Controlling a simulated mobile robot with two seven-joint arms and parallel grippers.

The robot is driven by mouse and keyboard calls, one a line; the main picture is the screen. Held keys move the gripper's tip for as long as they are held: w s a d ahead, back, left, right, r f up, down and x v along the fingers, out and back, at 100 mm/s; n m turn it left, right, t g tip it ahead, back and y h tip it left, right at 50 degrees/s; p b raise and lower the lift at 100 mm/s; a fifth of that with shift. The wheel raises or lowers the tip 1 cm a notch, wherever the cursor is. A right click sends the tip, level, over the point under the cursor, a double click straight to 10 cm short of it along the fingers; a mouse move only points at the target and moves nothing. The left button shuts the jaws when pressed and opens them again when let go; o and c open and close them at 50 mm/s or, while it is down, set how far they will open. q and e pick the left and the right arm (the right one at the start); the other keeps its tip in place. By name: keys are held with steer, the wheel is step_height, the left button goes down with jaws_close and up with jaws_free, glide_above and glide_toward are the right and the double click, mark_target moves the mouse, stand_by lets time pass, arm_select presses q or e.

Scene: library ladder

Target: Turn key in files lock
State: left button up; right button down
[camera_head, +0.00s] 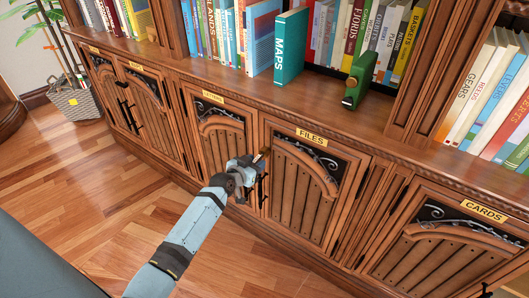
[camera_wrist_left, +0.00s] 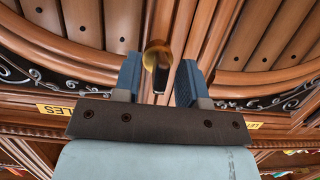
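The files cabinet door (camera_head: 297,190), under the yellow FILES label (camera_head: 311,136), is closed. My left gripper (camera_head: 257,166) is at the upper left edge of this door, beside its dark handle (camera_head: 262,188). In the left wrist view, a round brass piece (camera_wrist_left: 157,57), seemingly the key's head or the lock, lies between the two blue fingers of my left gripper (camera_wrist_left: 158,82). The fingers stand apart, with a narrow gap on each side of the brass. The keyhole itself is hidden. My right gripper is not in view.
The LETTERS door (camera_head: 222,140) is left of the files door and the CARDS door (camera_head: 436,245) is to the right. Above, the shelf holds books, a teal MAPS book (camera_head: 291,47) and a green object (camera_head: 359,80). A potted plant (camera_head: 75,100) stands far left on open wooden floor.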

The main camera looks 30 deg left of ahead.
arm_select(q)
steer(key=shift+c, duration=0.4)
jaws_close()
steer(key=shift+r+m+p, duration=0.1)
steer(key=shift+m+p, duration=0.2)
steer(key=shift+p, duration=0.1)
steer(key=shift+w+m+y+p, duration=0.1)
steer(key=shift+m+y+p, duration=0.4)
steer(key=shift+m+p, duration=0.15)
steer(key=shift+m, duration=0.25)
